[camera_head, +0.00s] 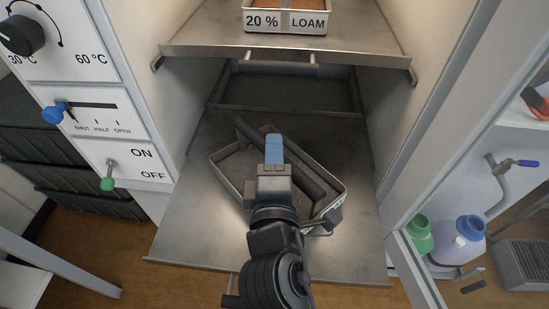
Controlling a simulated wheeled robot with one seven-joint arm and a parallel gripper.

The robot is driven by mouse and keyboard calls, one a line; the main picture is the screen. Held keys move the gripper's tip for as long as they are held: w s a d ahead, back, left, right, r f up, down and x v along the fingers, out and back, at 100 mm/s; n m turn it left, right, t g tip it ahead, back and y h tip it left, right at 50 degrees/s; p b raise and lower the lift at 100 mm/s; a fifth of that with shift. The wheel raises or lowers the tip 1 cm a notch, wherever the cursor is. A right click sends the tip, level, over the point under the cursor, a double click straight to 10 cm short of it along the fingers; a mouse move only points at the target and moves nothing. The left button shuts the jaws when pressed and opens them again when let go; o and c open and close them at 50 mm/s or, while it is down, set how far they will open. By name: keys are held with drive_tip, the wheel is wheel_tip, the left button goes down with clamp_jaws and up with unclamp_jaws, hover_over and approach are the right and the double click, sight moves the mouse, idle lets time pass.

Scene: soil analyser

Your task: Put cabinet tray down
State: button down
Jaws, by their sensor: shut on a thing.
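A grey metal cabinet tray (226,172) with a thin rim is over the pulled-out lower shelf (190,228) of the cabinet. It is turned at an angle to the shelf, and part of a label shows at its right end. A dark band crosses it diagonally. My gripper (274,150), with a blue tip, is over the middle of the tray and is shut on it. The gripper and wrist hide the grip point and part of the near side. I cannot tell whether the tray touches the shelf or hangs just above it.
An upper shelf (200,50) holds another tray (285,20) labelled 20 % LOAM. Cabinet walls stand on both sides. A control panel (95,110) with a dial, slider and switch is at left. Bottles (460,240) and a tap are at right. Bare shelf surrounds the tray.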

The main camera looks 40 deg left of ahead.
idle(0.3)
drive_tip(key=shift+f, duration=0.2)
drive_tip(key=c, duration=0.8)
unclamp_jaws()
drive_tip(key=shift+r, duration=0.15)
drive_tip(key=v, duration=1.2)
